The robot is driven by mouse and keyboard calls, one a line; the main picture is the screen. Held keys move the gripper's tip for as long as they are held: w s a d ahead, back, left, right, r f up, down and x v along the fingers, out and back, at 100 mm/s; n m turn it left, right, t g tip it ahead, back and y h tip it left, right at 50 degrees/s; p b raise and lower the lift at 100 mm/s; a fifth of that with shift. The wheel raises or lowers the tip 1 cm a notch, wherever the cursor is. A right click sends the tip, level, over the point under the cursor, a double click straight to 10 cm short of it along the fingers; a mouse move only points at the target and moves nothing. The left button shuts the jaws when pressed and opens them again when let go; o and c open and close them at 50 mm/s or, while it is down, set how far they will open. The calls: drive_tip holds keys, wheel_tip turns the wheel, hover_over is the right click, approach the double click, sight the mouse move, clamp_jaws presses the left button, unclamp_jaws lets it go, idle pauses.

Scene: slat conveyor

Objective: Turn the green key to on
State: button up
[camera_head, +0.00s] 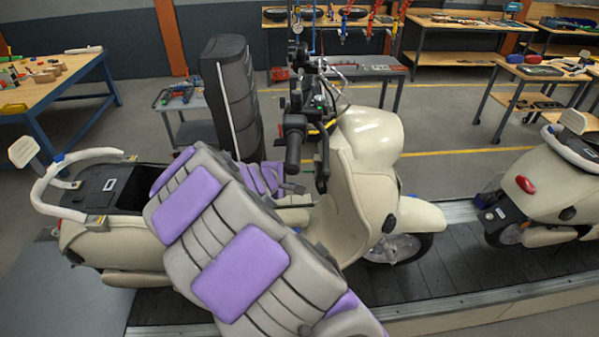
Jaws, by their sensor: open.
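A cream scooter (367,140) stands on the slat conveyor, its front to the right. Its black handlebar grip (293,150) and dark controls rise at the middle of the view. A small green spot (319,102) shows among the controls; it may be the green key, but it is too small to tell its shape or position. My grey and purple arm crosses in front of the scooter. My gripper (292,188) is partly hidden behind the arm, left of the front shield and below the handlebar. It is open, apart from the green spot, and nothing shows between its fingers.
The slat conveyor (455,265) runs across the front with a raised edge. A second cream scooter (550,185) stands at the right. A tall dark case (232,95) stands behind the first scooter. Workbenches (45,85) with tools line the back.

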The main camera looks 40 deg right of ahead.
sight(306, 172)
drive_tip(key=p+x, duration=0.1)
drive_tip(key=x, duration=1.4)
drive_tip(key=shift+a, duration=0.1)
clamp_jaws()
drive_tip(key=c, duration=0.6)
unclamp_jaws()
clamp_jaws()
drive_tip(key=shift+f+b, duration=0.15)
drive_tip(key=shift+b, duration=0.55)
